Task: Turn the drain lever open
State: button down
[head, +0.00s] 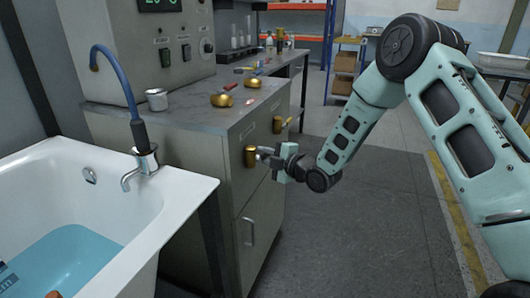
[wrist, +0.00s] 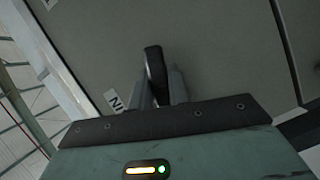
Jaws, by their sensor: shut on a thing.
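A dark lever handle (wrist: 154,68) stands out from the grey cabinet front in the wrist view, with a partly hidden label ending in "IN" beside it. My gripper (wrist: 160,88) is shut on this lever, one grey finger on each side.
A second brass fitting (head: 277,124) sits farther along the cabinet (head: 230,190). A white bathtub (head: 170,205) with blue water (head: 60,262) stands at left, under a tap (head: 140,165). Open floor lies right.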

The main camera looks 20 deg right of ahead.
jog(key=m, duration=0.1)
jog(key=f+m+g+p, duration=0.1)
jog(key=m, duration=0.1)
jog(key=shift+s+a+f, duration=0.15)
jog(key=shift+s+a, duration=0.05)
jog(key=shift+s, duration=0.1)
jog(key=shift+s+a+f+m+g+y+p, duration=0.5)
jog(key=shift+m+g+p, duration=0.35)
jog(key=shift+m+p, duration=0.4)
jog(key=shift+s+a+f+m+g+y+p, duration=0.15)
jog(key=shift+s+a+f+m+g+p, duration=0.15)
jog(key=shift+s+m+g+p, duration=0.65)
jog(key=shift+s+a+f+m+g+y+p, duration=0.15)
jog(key=shift+a+f+m+g+y+p, duration=0.4)
jog(key=shift+m+p, duration=0.95)
jog(key=shift+d+r+g, duration=0.1)
jog(key=shift+r+g, duration=0.1)
jog(key=shift+g, duration=0.05)
jog(key=c, duration=1.3)
grip_release()
jog(key=v, duration=1.7)
jog(key=shift+s+r+p, duration=0.15)
jog(key=shift+s+p, duration=0.1)
jog(key=shift+p, duration=0.05)
